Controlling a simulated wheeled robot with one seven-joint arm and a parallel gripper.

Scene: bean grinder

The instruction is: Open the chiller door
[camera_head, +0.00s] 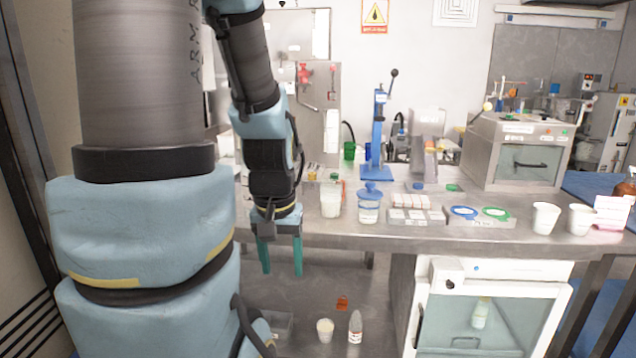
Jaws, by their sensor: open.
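A white cabinet with a glass front door (490,315) stands under the bench at the lower right and looks like the chiller. Its door appears shut, with a handle (419,325) on the left side. A pale bottle (481,312) shows behind the glass. The cabinet's bottom is cut off by the picture edge. My gripper (282,273) points down with its two teal fingers apart and nothing between them. It is left of the cabinet, by the bench's front edge, and apart from the handle.
The steel bench (400,231) carries jars, trays and cups. A steel box with a windowed front (528,165) stands at its right. A cup (325,331) and a small bottle (355,328) stand low, left of the cabinet. Open space lies below my gripper.

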